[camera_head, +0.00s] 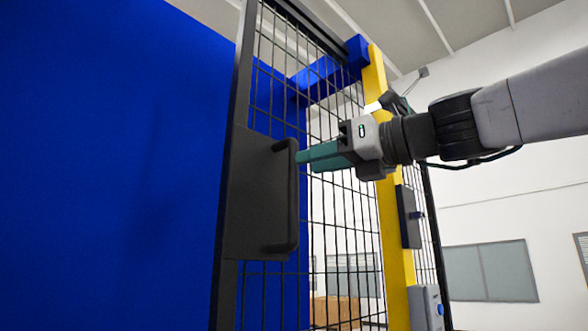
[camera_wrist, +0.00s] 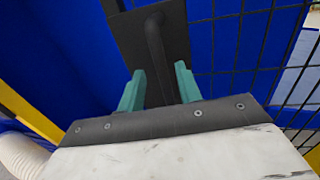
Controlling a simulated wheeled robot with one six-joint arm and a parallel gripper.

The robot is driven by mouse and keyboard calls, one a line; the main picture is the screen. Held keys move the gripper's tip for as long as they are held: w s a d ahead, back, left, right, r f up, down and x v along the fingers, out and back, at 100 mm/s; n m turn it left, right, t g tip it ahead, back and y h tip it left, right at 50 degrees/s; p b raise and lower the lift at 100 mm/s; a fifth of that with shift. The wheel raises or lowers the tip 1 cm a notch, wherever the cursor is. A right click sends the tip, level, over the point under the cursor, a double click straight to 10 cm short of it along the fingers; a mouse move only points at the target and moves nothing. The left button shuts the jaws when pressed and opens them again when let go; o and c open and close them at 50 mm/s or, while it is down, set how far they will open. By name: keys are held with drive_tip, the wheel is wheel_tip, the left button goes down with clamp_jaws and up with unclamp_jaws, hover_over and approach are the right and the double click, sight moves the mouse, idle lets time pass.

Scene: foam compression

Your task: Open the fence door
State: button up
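The fence door (camera_head: 325,210) is a black wire-mesh panel with a dark frame. A dark plate on it carries a black vertical bar handle (camera_head: 292,195). In the wrist view the handle (camera_wrist: 155,50) runs down toward the space between the two teal fingers. My gripper (camera_head: 303,160) is at the upper part of the handle, with its fingertips close to the bar. In the wrist view my gripper (camera_wrist: 160,85) is open, its fingers apart on either side of the handle's line. Whether the fingers touch the bar cannot be told.
A large blue panel (camera_head: 110,160) fills the left. A yellow post (camera_head: 392,220) with a dark lock box (camera_head: 409,215) stands right of the door. A grey box with a blue button (camera_head: 427,308) is lower down. Cardboard boxes (camera_head: 335,311) show behind the mesh.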

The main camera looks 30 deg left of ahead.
sight(297, 166)
drive_tip(key=a, duration=0.5)
drive_tip(key=shift+w+a, duration=0.15)
drive_tip(key=shift+w, duration=0.05)
